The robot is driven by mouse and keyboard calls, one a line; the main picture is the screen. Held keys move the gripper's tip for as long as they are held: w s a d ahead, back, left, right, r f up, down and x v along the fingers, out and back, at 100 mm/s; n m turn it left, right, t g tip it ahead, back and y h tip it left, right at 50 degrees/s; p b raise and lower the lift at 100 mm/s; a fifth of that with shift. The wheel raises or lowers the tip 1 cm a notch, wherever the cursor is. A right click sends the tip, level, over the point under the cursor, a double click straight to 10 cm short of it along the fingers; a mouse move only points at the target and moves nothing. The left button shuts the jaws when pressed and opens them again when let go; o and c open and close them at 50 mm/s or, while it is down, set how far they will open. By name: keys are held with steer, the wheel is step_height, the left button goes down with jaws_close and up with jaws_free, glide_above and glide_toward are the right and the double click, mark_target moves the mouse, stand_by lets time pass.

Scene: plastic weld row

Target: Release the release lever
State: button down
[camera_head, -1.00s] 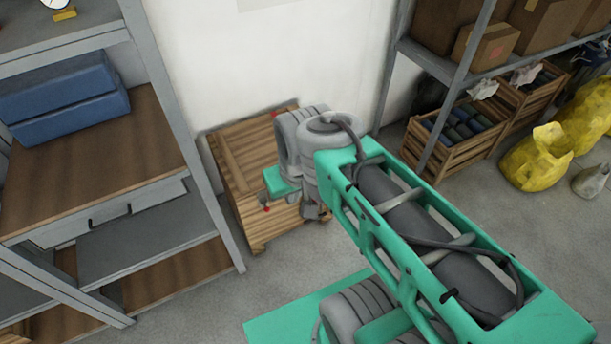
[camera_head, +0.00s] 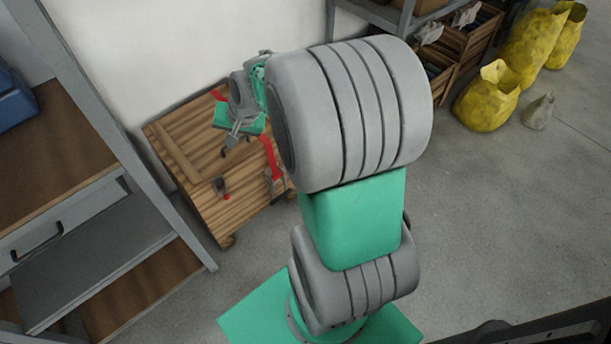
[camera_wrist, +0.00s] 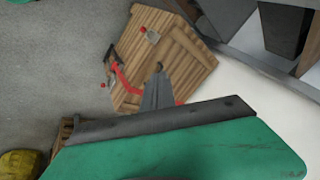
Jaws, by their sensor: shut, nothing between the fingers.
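A wooden crate (camera_head: 225,205) stands on the floor against the wall. A red strap (camera_head: 268,160) runs over it to a grey buckle-like fitting (camera_head: 276,183) on its front edge. A small grey part with a red tip (camera_head: 222,188) sits on the front face. I cannot tell for certain which of these is the release lever. In the wrist view the fitting (camera_wrist: 112,58), strap (camera_wrist: 124,82) and small part (camera_wrist: 150,34) show beyond my fingers. My gripper (camera_head: 231,143) is shut and empty above the crate, apart from both fittings; its fingers (camera_wrist: 158,75) also show in the wrist view.
A grey shelf unit (camera_head: 110,150) stands close at the crate's left. Another rack (camera_head: 400,20) with wooden boxes is behind at the right. Yellow sacks (camera_head: 487,97) stand on the floor at right. The floor (camera_head: 500,200) in the right middle is open.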

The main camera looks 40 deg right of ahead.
steer(key=w+d+f+m+t+b, duration=0.1)
steer(key=w+d+f+m+b, duration=0.2)
steer(key=f, duration=0.4)
steer(key=w+d+f+m+t+b, duration=0.1)
steer(key=d+f+m+b, duration=0.1)
steer(key=d+f, duration=0.4)
steer(key=w+d+f+m+t+b, duration=0.1)
steer(key=w+d+f+m+b, duration=0.2)
steer(key=f, duration=0.5)
steer(key=s+d+f+m+t+h+b, duration=0.2)
steer(key=s+d+f+m+b, duration=0.2)
steer(key=d+f+m, duration=0.4)
steer(key=s+d+f+m+t+h+b, duration=0.1)
steer(key=s+d+f+m+h+b, duration=0.2)
steer(key=d+f+m, duration=0.5)
steer(key=s+d+f+b, duration=0.1)
steer(key=d+f, duration=0.2)
steer(key=f, duration=0.6)
steer(key=shift+s+d+f+t+b, duration=0.15)
steer(key=shift+d+f+t+b, duration=0.05)
steer(key=shift+f+t+b, duration=0.2)
steer(key=b+x, duration=0.4)
steer(key=x, duration=0.7)
steer(key=shift+a+r, duration=0.65)
steer(key=shift+r, duration=0.3)
steer(key=shift+a+r, duration=0.65)
steer(key=shift+r, duration=0.35)
